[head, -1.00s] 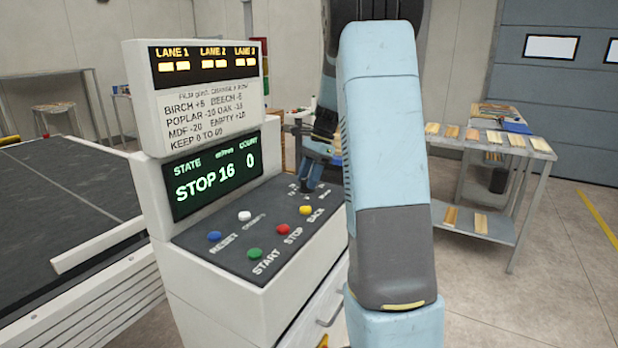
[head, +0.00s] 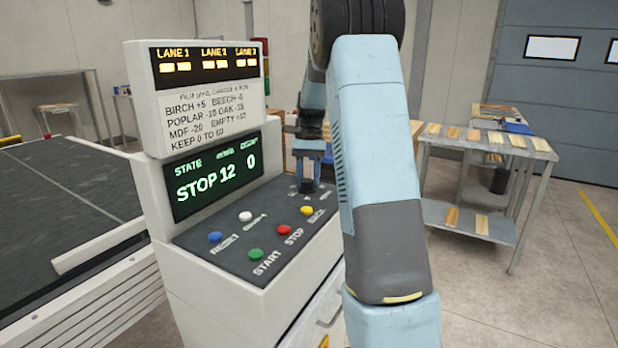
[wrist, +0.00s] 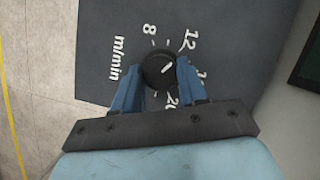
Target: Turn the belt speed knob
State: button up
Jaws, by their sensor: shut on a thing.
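The belt speed knob (wrist: 158,69) is a round black knob with a white pointer line. In the wrist view its dial shows 8, 12 and 20 and the label m/min, and the pointer aims towards the 12 side. My gripper (wrist: 158,78) is shut on the knob, one blue finger on each side. The green display (head: 212,176) reads STOP 12 and count 0.
Blue, white, green, red and yellow buttons (head: 307,210) sit on the panel near my gripper. A lane sign with a list (head: 205,105) stands above the display. A conveyor belt (head: 60,200) is at left. A grey table (head: 480,140) with wooden strips stands at right.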

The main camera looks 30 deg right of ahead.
jog(key=shift+w+n, duration=0.15)
jog(key=shift+n, duration=0.35)
jog(key=o, duration=1)
jog(key=shift+g, duration=0.3)
jog(key=v, duration=1.3)
jog(key=shift+a+r, duration=0.2)
jog(key=shift+r, duration=0.15)
jog(key=shift+o, duration=0.2)
